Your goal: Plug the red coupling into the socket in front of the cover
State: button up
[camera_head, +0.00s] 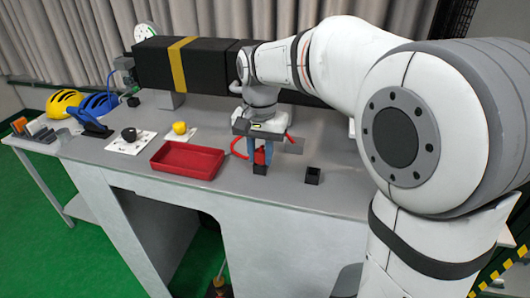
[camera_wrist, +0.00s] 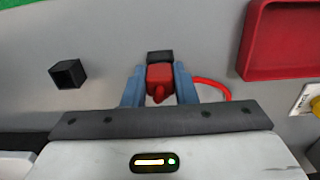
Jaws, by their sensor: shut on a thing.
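My gripper (camera_head: 260,160) points down over the bench with its blue fingers shut on the red coupling (camera_head: 261,155). In the wrist view the red coupling (camera_wrist: 159,77) sits between the two fingers (camera_wrist: 159,88). A black block, the near socket (camera_head: 260,170), is right at its lower end; it also shows in the wrist view (camera_wrist: 160,56). I cannot tell how far the coupling sits in it. A second black socket (camera_head: 313,176) stands open and empty to the right; it shows at left in the wrist view (camera_wrist: 68,74).
A long black box (camera_head: 210,67) with a yellow band lies behind my gripper. A red tray (camera_head: 187,160) is to the left, with a yellow knob (camera_head: 180,127) and black knob (camera_head: 129,134) beyond. A red cable (camera_wrist: 213,82) curves from the coupling. Bench front right is clear.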

jog(key=shift+f, duration=0.1)
jog(key=o, duration=0.9)
jog(key=shift+c, duration=0.2)
notch_tip(320, 180, up, 8)
jog(key=shift+f, duration=0.1)
